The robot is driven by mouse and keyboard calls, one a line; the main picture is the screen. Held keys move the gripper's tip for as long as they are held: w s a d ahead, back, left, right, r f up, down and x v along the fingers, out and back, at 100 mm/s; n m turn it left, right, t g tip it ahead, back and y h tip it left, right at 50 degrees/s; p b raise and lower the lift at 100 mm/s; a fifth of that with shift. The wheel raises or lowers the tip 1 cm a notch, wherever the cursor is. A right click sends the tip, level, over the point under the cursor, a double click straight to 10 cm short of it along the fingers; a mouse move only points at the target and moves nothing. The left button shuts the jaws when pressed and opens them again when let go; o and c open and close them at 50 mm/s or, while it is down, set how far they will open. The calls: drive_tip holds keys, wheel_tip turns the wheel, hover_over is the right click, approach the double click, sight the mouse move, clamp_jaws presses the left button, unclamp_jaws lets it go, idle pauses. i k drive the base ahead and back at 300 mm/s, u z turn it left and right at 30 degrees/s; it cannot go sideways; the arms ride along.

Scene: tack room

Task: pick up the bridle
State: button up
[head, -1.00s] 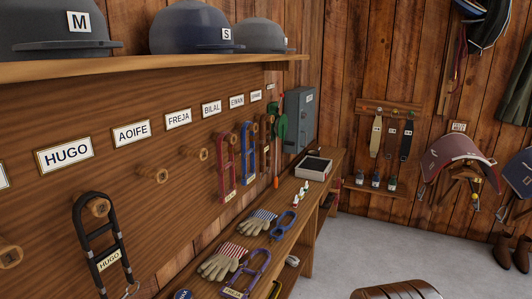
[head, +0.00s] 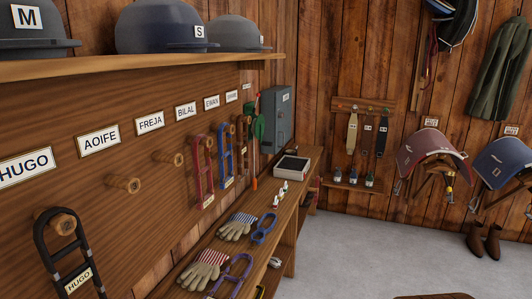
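Several bridles are in the head view. A black bridle tagged HUGO (head: 78,281) hangs from a wooden peg under the HUGO plate at the lower left, cut by the bottom edge. A red bridle (head: 197,170), a blue bridle (head: 220,150) and a brown bridle (head: 240,135) hang farther along the wall. A purple bridle-like piece (head: 243,259) and a smaller blue one (head: 265,228) lie on the bench. Pegs under AOIFE (head: 124,185) and FREJA (head: 170,159) are empty. My gripper is not in view.
A shelf (head: 150,67) with helmets overhangs the pegs. The bench (head: 285,212) below carries two striped gloves (head: 203,268) and a tray (head: 292,167). Saddles (head: 430,148) hang on the back wall. Grey floor (head: 365,250) is open at the right. A brown rounded object shows at the bottom.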

sight(241, 150)
drive_tip(key=z, duration=0.9)
drive_tip(key=i, duration=2.4)
drive_tip(key=u, duration=1.3)
